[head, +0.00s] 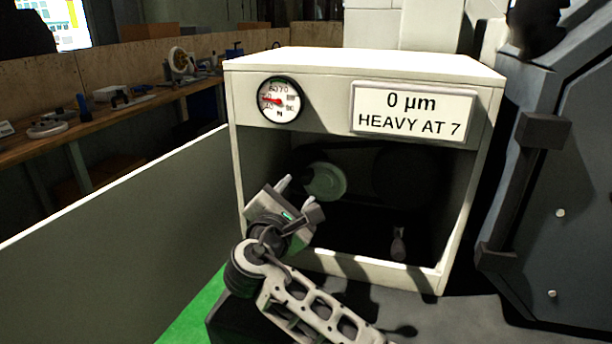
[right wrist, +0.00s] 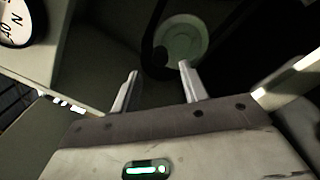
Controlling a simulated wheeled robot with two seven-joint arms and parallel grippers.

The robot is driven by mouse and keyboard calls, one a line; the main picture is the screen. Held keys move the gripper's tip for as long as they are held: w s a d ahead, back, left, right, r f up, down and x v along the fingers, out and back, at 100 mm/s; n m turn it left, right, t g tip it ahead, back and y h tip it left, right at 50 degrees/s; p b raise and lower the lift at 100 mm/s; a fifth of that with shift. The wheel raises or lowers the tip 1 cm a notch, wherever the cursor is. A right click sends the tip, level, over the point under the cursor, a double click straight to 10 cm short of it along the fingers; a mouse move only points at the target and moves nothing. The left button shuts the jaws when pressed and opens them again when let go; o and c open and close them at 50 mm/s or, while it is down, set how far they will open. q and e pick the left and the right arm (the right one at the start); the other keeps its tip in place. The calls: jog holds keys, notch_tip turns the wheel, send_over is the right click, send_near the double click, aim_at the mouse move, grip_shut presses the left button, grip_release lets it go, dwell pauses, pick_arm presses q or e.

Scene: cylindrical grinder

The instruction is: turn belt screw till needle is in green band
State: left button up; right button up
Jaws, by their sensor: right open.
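A round white gauge (head: 279,100) with a red needle is on the front of the white cabinet (head: 300,259). The needle points left; I cannot make out a green band. Part of the gauge shows in the right wrist view (right wrist: 18,20). A small grey upright piece (head: 398,243) stands low inside the dark opening; I cannot tell if it is the belt screw. A pale green pulley (head: 325,181) sits deeper inside, with a dark belt beside it. My right gripper (head: 299,197) is open and empty at the opening's lower left, its fingers (right wrist: 158,72) pointing towards the pulley (right wrist: 184,42).
A sign (head: 410,110) reads "0 µm HEAVY AT 7". A grey panel (head: 120,245) stands to the left, and a dark machine door (head: 560,200) to the right. The cabinet's side walls and bottom lip frame the opening. A cluttered bench (head: 110,115) lies behind the panel.

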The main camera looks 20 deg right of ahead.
aim_at(305, 181)
jog(key=x, duration=0.7)
jog(key=shift+w, duration=0.1)
grip_shut()
